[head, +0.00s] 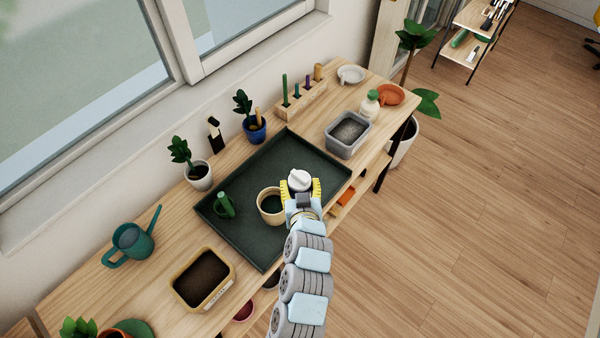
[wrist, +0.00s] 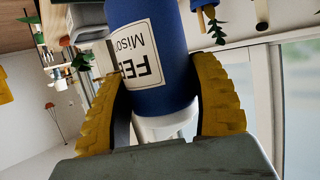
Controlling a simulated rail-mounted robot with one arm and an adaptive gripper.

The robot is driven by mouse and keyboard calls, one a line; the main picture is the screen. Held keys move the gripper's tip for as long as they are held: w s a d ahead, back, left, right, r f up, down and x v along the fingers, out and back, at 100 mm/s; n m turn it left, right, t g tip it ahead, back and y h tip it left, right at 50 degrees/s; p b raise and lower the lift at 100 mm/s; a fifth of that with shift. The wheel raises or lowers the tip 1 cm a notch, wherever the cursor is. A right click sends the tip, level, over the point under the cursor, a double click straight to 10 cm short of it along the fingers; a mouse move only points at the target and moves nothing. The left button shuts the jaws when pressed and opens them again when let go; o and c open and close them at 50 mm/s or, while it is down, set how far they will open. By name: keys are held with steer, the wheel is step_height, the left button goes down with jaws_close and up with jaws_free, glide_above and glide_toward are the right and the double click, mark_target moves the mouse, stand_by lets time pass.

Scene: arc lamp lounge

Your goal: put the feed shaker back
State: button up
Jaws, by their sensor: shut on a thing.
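The feed shaker is a blue cylinder with a pale label and a white end. In the wrist view, the shaker (wrist: 175,45) stands between my two yellow fingers, its white end nearest the palm. In the head view only the white end of the feed shaker (head: 299,179) shows; its blue body is hidden. My gripper (head: 301,187) is shut on the shaker, over the right front part of the dark green tray (head: 310,147). It is just right of a cream pot (head: 267,217). I cannot tell how high the shaker is above the tray.
A green object (head: 224,206) lies in the tray. A wooden holder with tools (head: 300,105) and potted plants line the back. A soil box (head: 204,279) and watering can (head: 131,240) stand left.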

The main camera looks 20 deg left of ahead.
steer(key=shift+w+a+f, duration=0.55)
steer(key=shift+w+f, duration=1.6)
steer(key=shift+w, duration=0.05)
steer(key=shift+w+a+f, duration=0.5)
steer(key=shift+w+f, duration=1.6)
steer(key=shift+w, duration=0.15)
steer(key=shift+w+a+f, duration=0.55)
steer(key=shift+w+f, duration=1.6)
steer(key=shift+w, duration=0.05)
steer(key=shift+f+b, duration=0.2)
steer(key=shift+b, duration=0.25)
steer(key=o, duration=1.3)
steer(key=shift+c, duration=0.2)
steer(key=shift+r, duration=0.2)
